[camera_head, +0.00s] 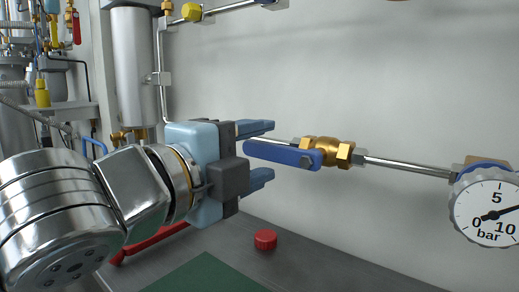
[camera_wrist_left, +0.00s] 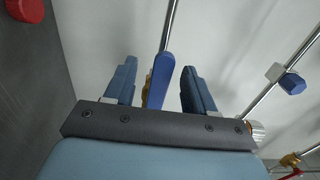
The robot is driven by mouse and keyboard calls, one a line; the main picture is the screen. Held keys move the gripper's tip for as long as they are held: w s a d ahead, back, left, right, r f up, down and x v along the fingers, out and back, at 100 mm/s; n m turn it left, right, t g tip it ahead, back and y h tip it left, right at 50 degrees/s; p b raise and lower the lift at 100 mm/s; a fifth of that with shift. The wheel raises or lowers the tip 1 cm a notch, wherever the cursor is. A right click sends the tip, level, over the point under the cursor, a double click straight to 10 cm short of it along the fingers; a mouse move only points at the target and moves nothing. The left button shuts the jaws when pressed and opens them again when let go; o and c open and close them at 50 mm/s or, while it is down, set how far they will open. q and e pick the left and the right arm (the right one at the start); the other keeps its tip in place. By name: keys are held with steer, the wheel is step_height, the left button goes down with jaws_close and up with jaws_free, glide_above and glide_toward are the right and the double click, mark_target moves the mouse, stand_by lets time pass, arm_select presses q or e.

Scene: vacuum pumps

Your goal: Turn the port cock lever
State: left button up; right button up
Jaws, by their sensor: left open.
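The port cock has a brass body (camera_head: 326,150) on a thin metal pipe against the pale wall. Its blue lever (camera_head: 275,153) points left, roughly along the pipe, with its free end toward my left gripper. My left gripper (camera_head: 268,150) is open, one light-blue finger above the lever and one below it. In the left wrist view the lever (camera_wrist_left: 159,82) stands between the two spread fingers, with a visible gap on each side. A bit of brass shows beside it there; most of the body is hidden. My right gripper is not in view.
A pressure gauge (camera_head: 487,211) is on the pipe at the right. A red cap (camera_head: 265,239) sits on the grey surface near a green mat (camera_head: 205,275). A metal cylinder (camera_head: 134,67) and other piping stand at the left. The wall around the valve is clear.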

arm_select(q)
steer(key=shift+s+a, duration=0.2)
steer(key=shift+s, duration=0.1)
steer(key=v, duration=0.6)
stand_by(0.5)
